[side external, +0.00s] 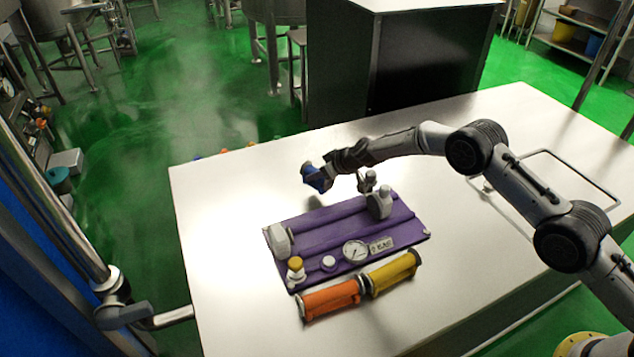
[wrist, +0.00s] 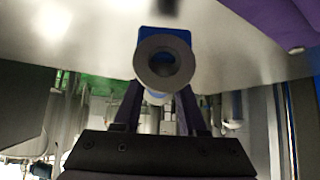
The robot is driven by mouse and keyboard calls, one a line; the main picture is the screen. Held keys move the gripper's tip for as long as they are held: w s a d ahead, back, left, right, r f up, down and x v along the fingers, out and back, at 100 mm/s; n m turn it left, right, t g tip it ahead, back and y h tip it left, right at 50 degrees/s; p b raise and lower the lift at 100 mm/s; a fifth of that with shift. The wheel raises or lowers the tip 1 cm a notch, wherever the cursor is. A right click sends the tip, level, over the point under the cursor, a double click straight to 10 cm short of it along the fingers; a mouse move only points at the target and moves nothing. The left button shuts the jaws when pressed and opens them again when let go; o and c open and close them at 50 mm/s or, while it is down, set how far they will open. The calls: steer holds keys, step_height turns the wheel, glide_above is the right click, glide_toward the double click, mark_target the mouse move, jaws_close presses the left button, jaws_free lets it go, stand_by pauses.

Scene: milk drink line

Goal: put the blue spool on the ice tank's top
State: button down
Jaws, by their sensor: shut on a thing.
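The blue spool (side external: 316,179) is held in my gripper (side external: 322,172) above the white flat top (side external: 225,205), beyond the back left edge of the purple board. In the wrist view the spool (wrist: 178,38) shows its grey round end with a dark hole, between the tips of my fingers (wrist: 160,98). My gripper is shut on it. The spool looks clear of the surface below. No label shows which thing is the ice tank; the broad white top may be its top, but I cannot tell.
A purple board (side external: 322,228) carries a gauge (side external: 355,251), grey fittings and a yellow-capped knob (side external: 295,267). An orange spool (side external: 331,298) and a yellow spool (side external: 392,272) lie along its front. The white top is bare to the left. A dark cabinet (side external: 420,65) stands behind.

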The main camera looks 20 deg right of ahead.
mark_target(317, 181)
steer(key=shift+w+f, duration=0.15)
steer(key=shift+w, duration=0.05)
steer(key=shift+f, duration=1.45)
steer(key=shift+f, duration=0.1)
steer(key=shift+f, duration=0.15)
steer(key=shift+c, duration=2.3)
jaws_free()
steer(key=shift+s, duration=0.1)
steer(key=shift+s+r, duration=0.25)
steer(key=shift+r, duration=0.2)
steer(key=v, duration=1.1)
